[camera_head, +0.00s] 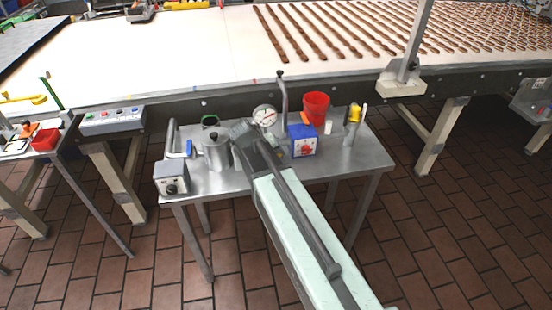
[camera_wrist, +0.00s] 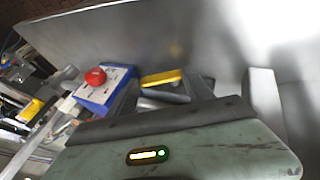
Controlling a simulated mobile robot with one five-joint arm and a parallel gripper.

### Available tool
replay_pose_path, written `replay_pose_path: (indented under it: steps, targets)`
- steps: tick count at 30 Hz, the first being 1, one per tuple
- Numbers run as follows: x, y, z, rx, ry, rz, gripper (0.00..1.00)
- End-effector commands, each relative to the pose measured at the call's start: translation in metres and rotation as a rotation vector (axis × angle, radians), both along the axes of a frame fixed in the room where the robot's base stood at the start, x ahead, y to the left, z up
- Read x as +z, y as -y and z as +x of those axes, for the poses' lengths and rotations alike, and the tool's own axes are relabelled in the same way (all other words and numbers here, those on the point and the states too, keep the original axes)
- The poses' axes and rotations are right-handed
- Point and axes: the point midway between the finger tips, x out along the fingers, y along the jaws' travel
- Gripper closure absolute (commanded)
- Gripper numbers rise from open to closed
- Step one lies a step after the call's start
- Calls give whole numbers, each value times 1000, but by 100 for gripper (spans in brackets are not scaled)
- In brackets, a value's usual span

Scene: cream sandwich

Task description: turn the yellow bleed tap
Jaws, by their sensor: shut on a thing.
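The yellow bleed tap (camera_wrist: 162,77) shows in the wrist view as a yellow handle between the dark fingers of my gripper (camera_wrist: 160,92). My gripper is shut on it. In the head view my gripper (camera_head: 240,130) is at the middle of the small steel table, just left of and in front of the round gauge (camera_head: 264,116). The held tap is hidden there behind my gripper and arm.
A metal pot (camera_head: 216,152) stands close on the left. A red cup (camera_head: 316,106) and a yellow-topped fitting (camera_head: 353,114) are farther right.

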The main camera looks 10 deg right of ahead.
Motion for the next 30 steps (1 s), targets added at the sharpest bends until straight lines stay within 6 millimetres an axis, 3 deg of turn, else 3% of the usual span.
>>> replay_pose_path:
  steps: [12,28,29,30]
  targets:
    - [-1,-7,-1,-1,-4,-183,80]
    - [1,-7,-1,0,-5,-207,80]
    - [1,-7,-1,0,-5,-207,35]
    - [1,-7,-1,0,-5,-207,23]
